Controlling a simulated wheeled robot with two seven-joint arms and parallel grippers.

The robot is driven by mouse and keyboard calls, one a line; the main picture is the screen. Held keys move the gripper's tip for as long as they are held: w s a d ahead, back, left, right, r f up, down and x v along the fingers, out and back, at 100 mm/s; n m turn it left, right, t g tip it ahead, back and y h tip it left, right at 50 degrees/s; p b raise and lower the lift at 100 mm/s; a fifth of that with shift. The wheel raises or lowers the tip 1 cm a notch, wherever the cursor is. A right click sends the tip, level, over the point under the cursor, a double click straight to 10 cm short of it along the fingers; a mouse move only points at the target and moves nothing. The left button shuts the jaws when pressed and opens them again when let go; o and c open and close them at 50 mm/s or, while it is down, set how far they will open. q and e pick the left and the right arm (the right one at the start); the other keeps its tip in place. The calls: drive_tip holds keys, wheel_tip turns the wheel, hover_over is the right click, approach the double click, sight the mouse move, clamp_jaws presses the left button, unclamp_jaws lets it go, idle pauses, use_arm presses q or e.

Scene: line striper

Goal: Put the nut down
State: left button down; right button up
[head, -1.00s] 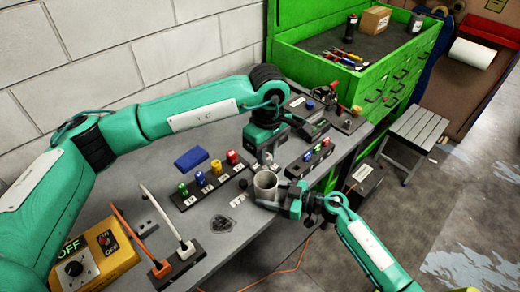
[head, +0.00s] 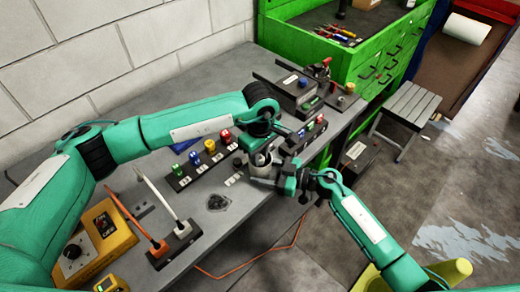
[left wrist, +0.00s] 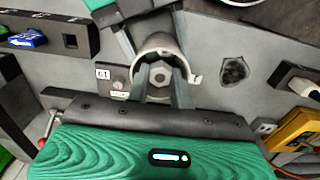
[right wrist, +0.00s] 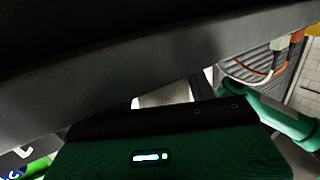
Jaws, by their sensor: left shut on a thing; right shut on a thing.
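A hexagonal grey nut (left wrist: 157,76) shows between the fingers of my left gripper (left wrist: 162,84), which is shut on it. The fingers reach down at the mouth of a light grey cup (left wrist: 140,52), and the nut appears within its rim; its depth is hard to tell. In the head view my left gripper (head: 262,146) is right above the cup (head: 260,170). My right gripper (head: 282,180) is shut on the cup from the right side, holding it upright at the bench. The right wrist view shows only a pale part of the cup (right wrist: 162,92) behind dark surfaces.
A rack with coloured pieces (head: 190,172) stands left of the cup, and another black rack (head: 308,138) behind right. A dark patch (head: 218,200) marks the bench (head: 205,235). White and orange cable plugs (head: 182,228) and a yellow switch box (head: 100,240) are nearer.

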use_arm(q)
drive_tip(key=shift+f, duration=0.1)
drive_tip(key=c, duration=1.3)
unclamp_jaws()
drive_tip(key=shift+o, duration=0.2)
drive_tip(key=shift+o, duration=0.6)
wheel_tip(320, 180, up, 7)
drive_tip(key=shift+r, duration=0.1)
use_arm(e)
drive_tip(key=shift+c, duration=0.3)
drive_tip(key=o, duration=0.9)
drive_tip(key=shift+c, duration=0.2)
